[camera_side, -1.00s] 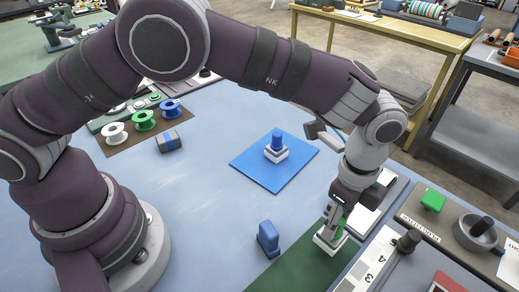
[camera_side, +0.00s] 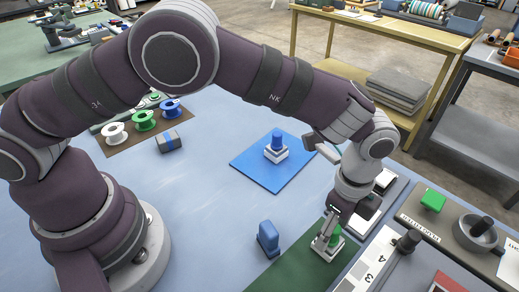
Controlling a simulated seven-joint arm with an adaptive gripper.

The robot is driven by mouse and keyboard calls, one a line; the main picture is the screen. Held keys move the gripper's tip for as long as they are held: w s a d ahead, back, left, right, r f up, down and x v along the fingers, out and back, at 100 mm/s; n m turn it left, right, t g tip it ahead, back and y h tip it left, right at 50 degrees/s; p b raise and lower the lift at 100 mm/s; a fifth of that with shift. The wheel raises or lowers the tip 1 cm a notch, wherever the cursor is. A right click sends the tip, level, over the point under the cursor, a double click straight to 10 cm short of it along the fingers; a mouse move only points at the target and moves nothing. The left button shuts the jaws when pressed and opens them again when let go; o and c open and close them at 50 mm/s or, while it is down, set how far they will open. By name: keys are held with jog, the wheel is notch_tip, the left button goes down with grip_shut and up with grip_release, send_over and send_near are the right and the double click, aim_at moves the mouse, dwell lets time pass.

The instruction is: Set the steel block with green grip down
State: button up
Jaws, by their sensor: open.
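The steel block with green grip (camera_side: 328,248) stands upright on the green mat (camera_side: 292,272) near the front right. Its pale base shows, and part of its green grip (camera_side: 335,239) shows beside the fingers. My gripper (camera_side: 327,236) is open, pointing down around or just beside the grip; I cannot tell if a finger touches it. A similar block with a blue grip (camera_side: 276,151) stands on the blue mat (camera_side: 247,166) farther back.
A blue upright piece (camera_side: 268,239) stands just left of the green mat. White, green and blue spools (camera_side: 144,120) and a grey block with a blue band (camera_side: 168,141) sit at the back left. Panels with a green knob (camera_side: 433,200) and a dark round dish (camera_side: 476,233) crowd the right.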

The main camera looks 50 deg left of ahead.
jog(key=a+r+n, duration=0.3)
jog(key=a+r, duration=0.1)
jog(key=r, duration=1.2)
jog(key=s+a+n+t, duration=0.2)
jog(key=s+a+n, duration=0.3)
jog(key=a+n, duration=0.2)
jog(key=s+a+r+n+t, duration=0.1)
jog(key=s+a+n+t, duration=0.2)
jog(key=s+a+n, duration=0.2)
jog(key=a+n, duration=0.3)
jog(key=a, duration=0.2)
jog(key=shift+a+r+t, duration=0.2)
jog(key=shift+a+t, duration=0.1)
jog(key=shift+a, duration=0.1)
